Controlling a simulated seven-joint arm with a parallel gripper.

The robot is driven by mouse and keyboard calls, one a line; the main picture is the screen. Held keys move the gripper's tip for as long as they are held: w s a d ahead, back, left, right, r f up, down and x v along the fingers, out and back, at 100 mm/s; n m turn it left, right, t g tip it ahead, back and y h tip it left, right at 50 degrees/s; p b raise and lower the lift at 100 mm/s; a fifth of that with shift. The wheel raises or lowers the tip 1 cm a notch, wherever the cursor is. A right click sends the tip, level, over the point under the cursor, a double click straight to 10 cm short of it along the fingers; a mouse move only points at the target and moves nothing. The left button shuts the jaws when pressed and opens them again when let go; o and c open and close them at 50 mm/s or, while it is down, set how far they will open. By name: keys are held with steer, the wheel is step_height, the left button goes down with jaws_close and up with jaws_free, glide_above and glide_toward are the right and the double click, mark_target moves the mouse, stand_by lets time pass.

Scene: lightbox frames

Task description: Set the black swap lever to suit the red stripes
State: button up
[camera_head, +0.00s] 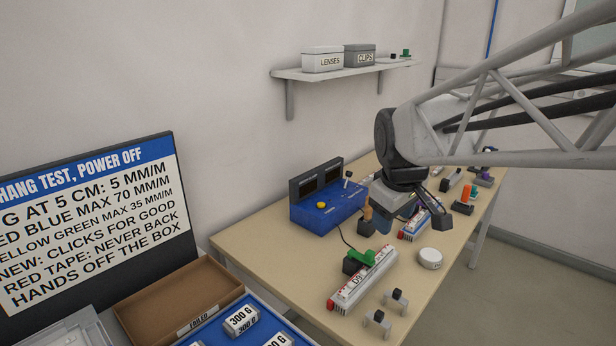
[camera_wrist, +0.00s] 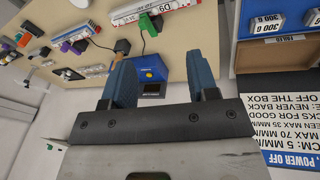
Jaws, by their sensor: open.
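A blue box (camera_head: 327,210) with two dark displays and a yellow button stands at the table's back edge. A small dark-topped stick (camera_head: 348,175) rises at its right; I cannot tell for sure whether it is the black swap lever. Red marks show on a white rail labelled D9 (camera_head: 362,284), which carries a green clip (camera_head: 361,257). My gripper (camera_head: 376,222) is open above the table, right of the blue box. In the wrist view its blue fingers (camera_wrist: 162,78) are apart and empty, with the box (camera_wrist: 151,64) seen beyond. The fingers partly hide the table there.
A second rail (camera_head: 420,222) and several small clips lie further along the table. A round white tin (camera_head: 430,259) and small black-topped pieces (camera_head: 379,318) lie near the front. A cardboard tray (camera_head: 180,300), blue tray with 300 G weights and a sign (camera_head: 90,220) stand left.

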steer(key=w+r+n, duration=0.1)
steer(key=w+n, duration=0.4)
steer(key=w, duration=1)
steer(key=n+t+h, duration=0.1)
steer(key=n, duration=1.6)
glide_above(347, 176)
steer(key=s, duration=0.2)
steer(key=f, duration=1.7)
steer(key=shift+s+a, duration=0.1)
steer(key=shift+a, duration=0.3)
steer(key=shift+f, duration=0.1)
steer(key=shift+x, duration=3.75)
steer(key=shift+d, duration=0.1)
jaws_close()
